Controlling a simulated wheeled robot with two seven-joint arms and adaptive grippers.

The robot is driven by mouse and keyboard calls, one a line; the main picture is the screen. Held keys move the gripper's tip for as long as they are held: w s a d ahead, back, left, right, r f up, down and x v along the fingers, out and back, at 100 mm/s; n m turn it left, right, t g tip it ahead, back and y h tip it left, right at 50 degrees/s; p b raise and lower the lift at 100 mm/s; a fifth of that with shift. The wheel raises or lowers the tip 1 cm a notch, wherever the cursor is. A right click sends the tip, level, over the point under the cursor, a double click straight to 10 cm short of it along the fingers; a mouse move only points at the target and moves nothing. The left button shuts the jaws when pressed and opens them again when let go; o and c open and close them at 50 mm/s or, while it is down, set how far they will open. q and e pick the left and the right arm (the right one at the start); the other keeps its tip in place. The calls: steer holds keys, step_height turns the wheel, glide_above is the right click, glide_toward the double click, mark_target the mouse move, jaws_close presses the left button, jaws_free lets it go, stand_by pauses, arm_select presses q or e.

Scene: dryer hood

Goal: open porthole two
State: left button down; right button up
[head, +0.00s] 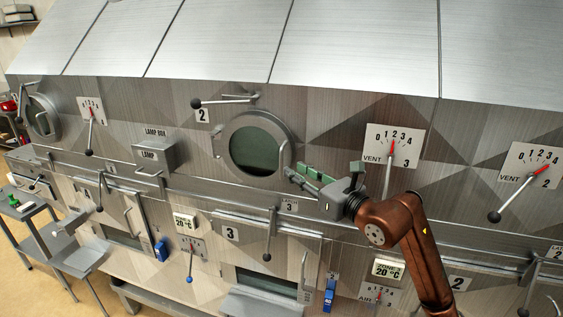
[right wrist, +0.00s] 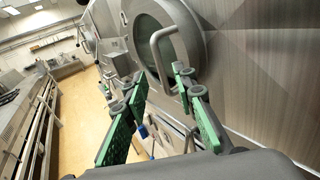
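Porthole two (head: 233,155) is a round window with a thick metal rim, below and right of a "2" plate (head: 202,115). It looks shut in its panel. Its curved handle (head: 284,154) stands out on the right side of the rim; the handle also shows in the right wrist view (right wrist: 154,48). A lever with a black ball (head: 196,103) lies nearly level above the porthole. My right gripper (head: 296,173) is open, its green-padded fingers (right wrist: 160,84) spread close to the handle's lower end. I cannot tell whether they touch it. My left gripper is out of view.
A lamp box (head: 154,155) sticks out left of the porthole. A vent dial (head: 393,146) with a hanging lever is to the right. A ledge (head: 330,219) runs below the porthole. A grey trolley (head: 75,257) stands at the lower left on open floor.

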mark_target(282, 163)
steer(key=p+x, duration=0.2)
steer(key=x, duration=0.4)
steer(key=shift+a+r+p, duration=0.1)
steer(key=shift+a+p, duration=0.05)
steer(key=shift+p, duration=0.25)
steer(key=shift+w+a, duration=0.3)
steer(key=shift+w, duration=0.25)
steer(key=shift+c, duration=0.4)
jaws_close()
